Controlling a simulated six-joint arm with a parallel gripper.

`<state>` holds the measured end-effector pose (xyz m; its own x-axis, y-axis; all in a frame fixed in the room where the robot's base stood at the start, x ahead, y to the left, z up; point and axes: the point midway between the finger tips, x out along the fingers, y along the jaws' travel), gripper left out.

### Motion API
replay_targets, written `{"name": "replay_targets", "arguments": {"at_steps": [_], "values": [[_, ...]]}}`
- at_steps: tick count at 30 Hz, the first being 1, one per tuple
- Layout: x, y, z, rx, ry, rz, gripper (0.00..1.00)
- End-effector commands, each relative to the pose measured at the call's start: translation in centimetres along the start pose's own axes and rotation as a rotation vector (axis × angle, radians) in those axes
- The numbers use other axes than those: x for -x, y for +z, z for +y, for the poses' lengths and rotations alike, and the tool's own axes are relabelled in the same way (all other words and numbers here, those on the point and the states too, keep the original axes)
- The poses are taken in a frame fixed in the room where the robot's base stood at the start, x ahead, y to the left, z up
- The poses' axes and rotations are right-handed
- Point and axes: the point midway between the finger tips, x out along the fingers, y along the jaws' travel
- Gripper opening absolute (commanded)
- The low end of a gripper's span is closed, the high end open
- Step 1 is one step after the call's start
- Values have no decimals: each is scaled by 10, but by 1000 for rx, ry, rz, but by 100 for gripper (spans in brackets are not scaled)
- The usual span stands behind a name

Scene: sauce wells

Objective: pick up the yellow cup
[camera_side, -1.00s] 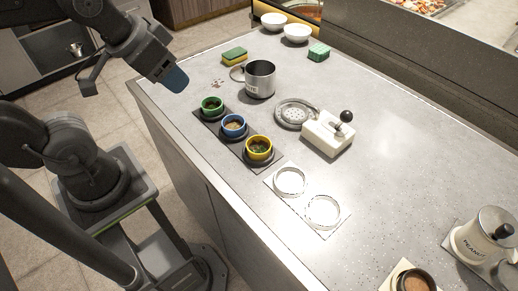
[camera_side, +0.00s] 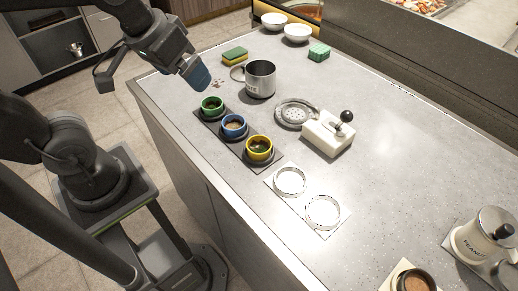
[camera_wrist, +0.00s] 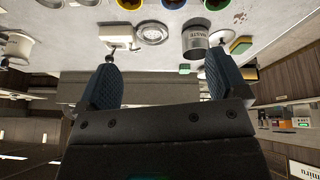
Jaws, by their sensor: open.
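The yellow cup (camera_side: 259,147) holds dark contents and sits in the nearest well of a dark tray (camera_side: 229,138) on the counter. A blue cup (camera_side: 233,125) and a green cup (camera_side: 211,105) sit in the same row behind it. My gripper (camera_side: 203,82) is in the air above and behind the green cup, apart from all the cups. In the wrist view its two blue fingers (camera_wrist: 160,82) are spread with nothing between them. The yellow cup is at the top edge of the wrist view (camera_wrist: 129,4), partly cut off.
A steel mug (camera_side: 260,80) stands right of the green cup. A white press with a black knob (camera_side: 328,133) and a round perforated plate (camera_side: 295,113) lie right of the cups. A mat with two white rings (camera_side: 307,199) lies in front. Sponges (camera_side: 235,56) and white bowls (camera_side: 297,33) are at the back.

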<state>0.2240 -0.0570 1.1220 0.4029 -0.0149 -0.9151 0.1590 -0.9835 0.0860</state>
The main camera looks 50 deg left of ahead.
Motion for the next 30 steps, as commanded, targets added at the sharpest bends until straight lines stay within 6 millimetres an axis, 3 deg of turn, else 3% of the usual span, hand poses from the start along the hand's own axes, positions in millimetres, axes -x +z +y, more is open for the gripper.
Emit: {"name": "replay_targets", "arguments": {"at_steps": [9,15,23,30], "values": [[-64,-46,51,579,-114,-246,92],[-104,-55,76,842,-228,-317,92],[-130,-51,83,943,-280,-335,92],[-171,-33,79,942,-280,-336,92]]}}
